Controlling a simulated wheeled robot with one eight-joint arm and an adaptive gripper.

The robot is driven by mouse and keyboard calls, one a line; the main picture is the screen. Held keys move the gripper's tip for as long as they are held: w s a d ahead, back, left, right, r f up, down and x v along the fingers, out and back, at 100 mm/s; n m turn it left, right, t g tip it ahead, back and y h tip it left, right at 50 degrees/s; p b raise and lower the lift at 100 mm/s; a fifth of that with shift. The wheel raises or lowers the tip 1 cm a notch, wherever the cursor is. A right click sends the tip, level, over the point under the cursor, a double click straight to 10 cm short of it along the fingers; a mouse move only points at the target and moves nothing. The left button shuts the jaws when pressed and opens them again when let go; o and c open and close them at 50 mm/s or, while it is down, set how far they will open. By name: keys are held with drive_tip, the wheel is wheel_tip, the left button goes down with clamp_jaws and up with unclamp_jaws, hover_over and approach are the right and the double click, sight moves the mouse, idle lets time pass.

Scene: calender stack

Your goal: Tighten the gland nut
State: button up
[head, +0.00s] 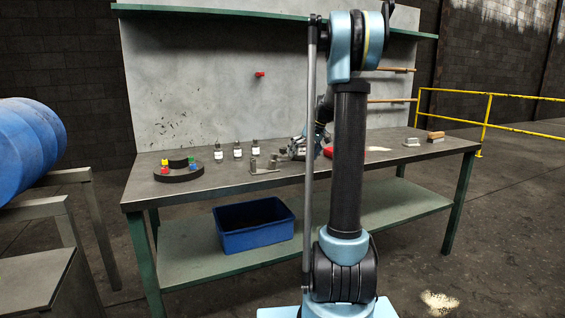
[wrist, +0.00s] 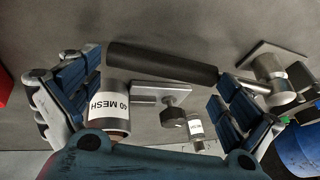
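My gripper (wrist: 158,88) is open in the wrist view, its two blue-padded fingers wide apart. A black bar-like handle (wrist: 160,63) lies across the gap between them; no firm grip on it shows. Its right end runs to a thin metal part by a grey round metal fitting on a plate (wrist: 272,68). I cannot tell which part is the gland nut. In the head view my gripper (head: 297,148) is low over the bench, beside a small metal fixture (head: 266,164), partly hidden by my arm.
A cylinder labelled 60 MESH (wrist: 117,98) and a knobbed metal piece (wrist: 174,112) are close to the fingers. Several labelled bottles (head: 237,150), a dark round tray (head: 178,173) and a red object (head: 329,152) are on the bench (head: 215,184). A blue bin (head: 253,239) sits on the lower shelf.

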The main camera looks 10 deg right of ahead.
drive_tip(key=shift+s, duration=0.1)
drive_tip(key=c, duration=1)
wheel_tip(320, 180, up, 10)
drive_tip(key=shift+r, duration=0.1)
drive_tip(key=shift+c, duration=0.2)
